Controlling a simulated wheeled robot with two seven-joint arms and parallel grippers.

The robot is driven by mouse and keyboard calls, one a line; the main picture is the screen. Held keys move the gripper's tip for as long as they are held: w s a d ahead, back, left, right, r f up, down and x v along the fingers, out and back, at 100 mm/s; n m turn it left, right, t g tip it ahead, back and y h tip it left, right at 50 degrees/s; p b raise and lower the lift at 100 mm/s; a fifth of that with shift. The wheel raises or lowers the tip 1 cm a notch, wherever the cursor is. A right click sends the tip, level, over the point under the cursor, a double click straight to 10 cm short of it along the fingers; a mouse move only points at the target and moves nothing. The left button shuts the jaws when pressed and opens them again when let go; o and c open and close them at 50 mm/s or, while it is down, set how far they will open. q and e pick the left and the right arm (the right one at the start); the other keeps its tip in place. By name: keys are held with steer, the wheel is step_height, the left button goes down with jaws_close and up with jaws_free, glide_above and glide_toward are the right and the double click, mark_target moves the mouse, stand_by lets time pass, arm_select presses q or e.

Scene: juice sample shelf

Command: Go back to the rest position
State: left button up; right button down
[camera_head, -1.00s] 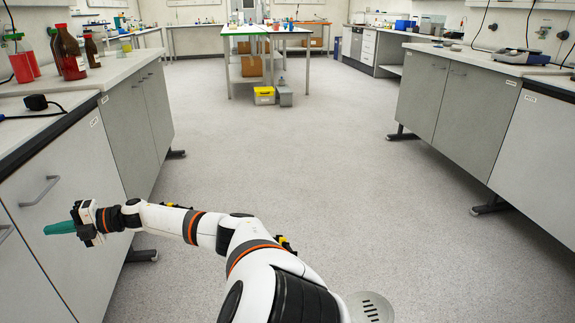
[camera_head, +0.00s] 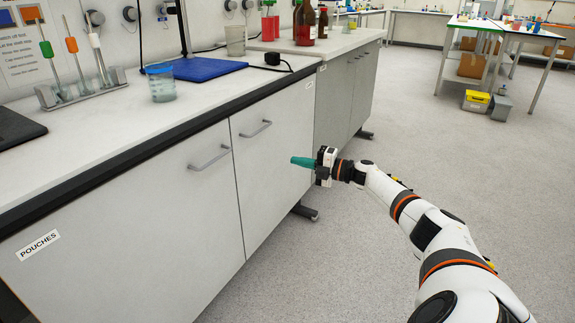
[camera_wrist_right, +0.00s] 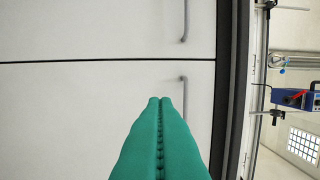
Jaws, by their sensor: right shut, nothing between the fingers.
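My right gripper (camera_head: 303,162) has green fingers and is shut with nothing between them. In the head view it points left, in front of the grey cabinet doors below the counter. In the right wrist view its green fingers (camera_wrist_right: 160,102) are pressed together, with the cabinet doors and their handles beyond. My right arm comes in from the lower right and is stretched out. My left gripper is not in view.
The white counter (camera_head: 110,125) along the left bears a blue-lidded jar (camera_head: 161,84), a blue board (camera_head: 205,68) and a rack of probes (camera_head: 82,90). Cabinet handles (camera_head: 208,158) stick out. Open floor (camera_head: 335,265) lies to the right. A yellow box (camera_head: 477,100) stands far off.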

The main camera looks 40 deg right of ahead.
steer(key=shift+s+d, duration=0.15)
steer(key=shift+d, duration=0.15)
steer(key=shift+a+f, duration=0.1)
